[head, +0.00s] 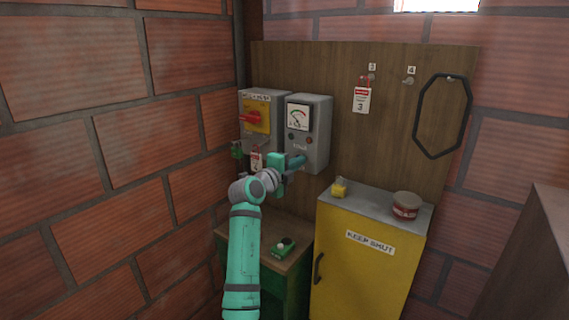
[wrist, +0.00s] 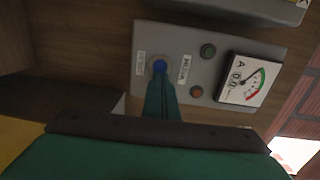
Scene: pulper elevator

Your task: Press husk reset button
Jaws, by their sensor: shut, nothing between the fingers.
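A grey meter box (head: 308,133) hangs on the wooden back panel, with a dial and two small lights, one green and one red. The wrist view shows the same box (wrist: 208,98) turned sideways. A round blue button (wrist: 160,66) sits on its face between two white labels, too small to read surely. My gripper (head: 297,161) is shut and empty, and covers the button in the head view. In the wrist view the closed fingertips (wrist: 163,86) come right up to the button's edge. I cannot tell whether they touch or press it.
A switch box with a red handle (head: 252,118) is left of the meter box, with a tag below. A yellow cabinet (head: 366,262) at right carries a yellow padlock (head: 340,188) and a red tin (head: 406,206). A green device (head: 284,247) lies on the low bench. Brick wall closes the left.

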